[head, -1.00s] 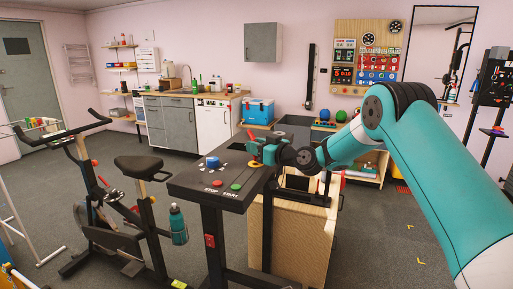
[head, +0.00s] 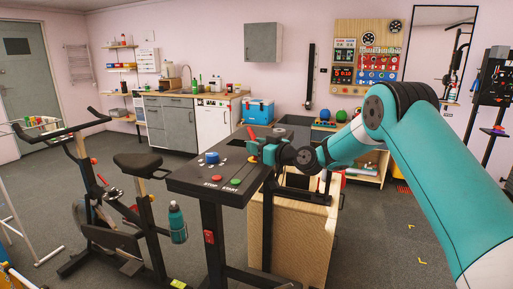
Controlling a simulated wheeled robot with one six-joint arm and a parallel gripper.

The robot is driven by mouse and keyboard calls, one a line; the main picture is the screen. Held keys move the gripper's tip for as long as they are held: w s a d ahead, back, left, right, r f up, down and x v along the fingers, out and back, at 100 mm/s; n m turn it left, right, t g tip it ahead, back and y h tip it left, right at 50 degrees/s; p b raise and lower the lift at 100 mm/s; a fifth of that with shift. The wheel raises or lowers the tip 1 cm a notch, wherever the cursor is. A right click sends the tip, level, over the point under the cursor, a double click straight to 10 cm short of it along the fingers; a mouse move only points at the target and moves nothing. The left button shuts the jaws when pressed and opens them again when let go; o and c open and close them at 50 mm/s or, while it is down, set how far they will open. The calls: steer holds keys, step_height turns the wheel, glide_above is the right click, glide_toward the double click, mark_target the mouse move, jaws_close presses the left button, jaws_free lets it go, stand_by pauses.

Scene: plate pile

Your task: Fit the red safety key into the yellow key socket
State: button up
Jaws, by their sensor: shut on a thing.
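The red safety key (head: 251,132) is small in the head view. Its red part sticks up, slightly tilted, at the tip of my gripper (head: 256,147). My gripper is shut on the key, over the far part of the black console top. The yellow key socket (head: 252,160) shows as a small yellow patch on the console, just below the gripper in the picture. The fingers hide the lower end of the key, so I cannot tell whether it touches the socket.
The black console (head: 195,182) bears a blue knob (head: 211,157), a red button (head: 216,180) and a green button (head: 236,181). An exercise bike (head: 110,200) stands to the left. A wooden box (head: 290,240) stands under my arm at the right.

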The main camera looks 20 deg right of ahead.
steer(key=shift+f+b, duration=0.7)
steer(key=o, duration=1)
steer(key=b+v, duration=0.5)
steer(key=v, duration=1.2)
steer(key=shift+d+b, duration=0.15)
steer(key=shift+b, duration=0.25)
steer(key=shift+s+r, duration=0.1)
